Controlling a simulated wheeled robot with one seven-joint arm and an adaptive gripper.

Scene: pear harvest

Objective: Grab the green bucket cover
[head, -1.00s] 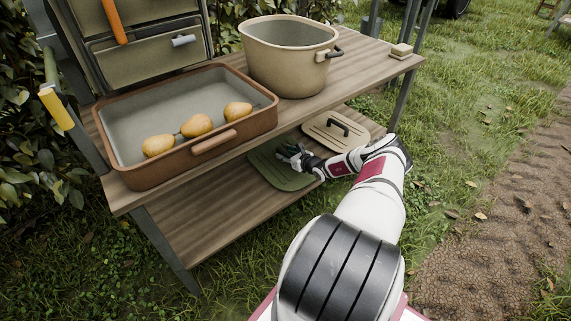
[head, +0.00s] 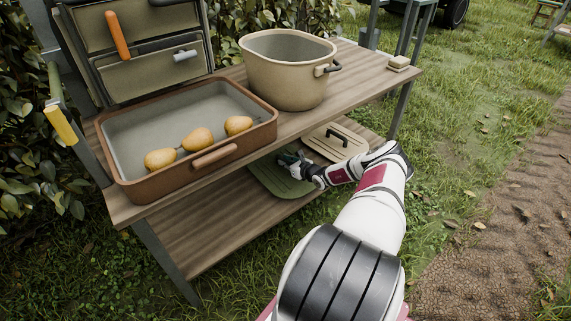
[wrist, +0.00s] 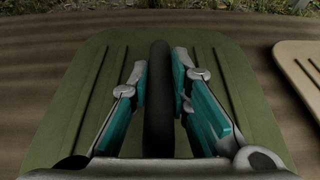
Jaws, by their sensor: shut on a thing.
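The green bucket cover (head: 271,183) lies flat on the lower shelf of the wooden stand, partly hidden by the upper shelf and my arm. In the wrist view the green cover (wrist: 68,110) shows ridges and a dark upright handle (wrist: 159,85) along its middle. My gripper (head: 292,160) is at the cover, under the upper shelf's edge. In the wrist view my gripper (wrist: 160,75) has its teal-padded fingers on both sides of the dark handle, shut on it.
A beige cover (head: 336,143) with a dark handle lies to the right on the lower shelf (head: 205,228). Above, the upper shelf (head: 345,82) bears a brown tray (head: 190,172) with pears (head: 198,139) and a beige pot (head: 285,80). The upper shelf overhangs my gripper closely.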

